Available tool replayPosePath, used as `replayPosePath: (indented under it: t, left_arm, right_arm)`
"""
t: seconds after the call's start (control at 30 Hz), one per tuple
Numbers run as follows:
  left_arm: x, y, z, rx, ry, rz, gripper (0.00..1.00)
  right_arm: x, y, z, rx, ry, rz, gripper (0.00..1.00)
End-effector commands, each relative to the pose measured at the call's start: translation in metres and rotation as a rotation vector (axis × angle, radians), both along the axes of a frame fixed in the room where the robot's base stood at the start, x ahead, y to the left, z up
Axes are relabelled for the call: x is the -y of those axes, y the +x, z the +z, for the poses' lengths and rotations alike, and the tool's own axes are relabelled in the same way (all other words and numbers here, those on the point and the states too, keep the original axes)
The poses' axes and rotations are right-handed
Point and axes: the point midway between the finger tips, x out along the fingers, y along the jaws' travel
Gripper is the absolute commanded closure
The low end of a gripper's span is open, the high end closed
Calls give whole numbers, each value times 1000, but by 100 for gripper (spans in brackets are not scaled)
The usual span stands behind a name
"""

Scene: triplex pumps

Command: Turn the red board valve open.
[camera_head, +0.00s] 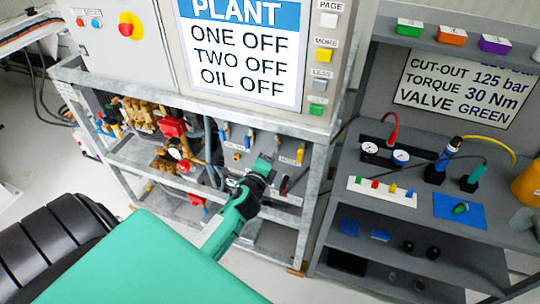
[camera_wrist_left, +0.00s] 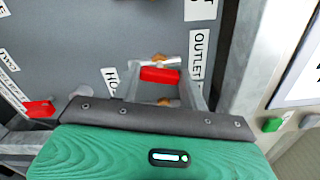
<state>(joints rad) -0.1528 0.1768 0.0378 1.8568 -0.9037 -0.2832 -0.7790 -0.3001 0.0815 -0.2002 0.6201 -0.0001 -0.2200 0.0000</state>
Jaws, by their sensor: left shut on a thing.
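The red valve handle (camera_wrist_left: 160,75) shows in the left wrist view, on a grey board next to an OUTLET label (camera_wrist_left: 199,55). Brass parts of its valve show above and below it. My left gripper (camera_head: 266,174) reaches the board on the metal frame in the head view. In the left wrist view its two fingers stand on either side of the red handle and are shut on it. The handle lies roughly crosswise in that view. In the head view the gripper hides this valve. My right gripper is in neither view.
Another red handle (camera_wrist_left: 40,108) sits at the left in the wrist view. Blue and yellow handles (camera_head: 299,156) are on the board near the gripper. A galvanised frame post (camera_head: 308,205) stands just right. A grey shelf bench (camera_head: 345,215) with gauges and tools is further right.

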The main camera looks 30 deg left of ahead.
Motion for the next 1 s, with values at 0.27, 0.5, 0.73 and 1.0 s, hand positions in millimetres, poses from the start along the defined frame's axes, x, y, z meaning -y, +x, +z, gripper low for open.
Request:
replayPosePath:
  t: [0.27, 0.5, 0.73, 1.0]
  left_arm:
    - [-1, 0, -1, 43, -179, 2, 79]
    - [-1, 0, -1, 61, -259, 1, 79]
    - [-1, 0, -1, 68, -285, 1, 79]
    - [0, 0, -1, 68, -287, 1, 79]
  right_arm:
    - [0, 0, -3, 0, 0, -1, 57]
    - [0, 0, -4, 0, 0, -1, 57]
    - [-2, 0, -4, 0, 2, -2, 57]
    - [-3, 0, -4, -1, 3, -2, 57]
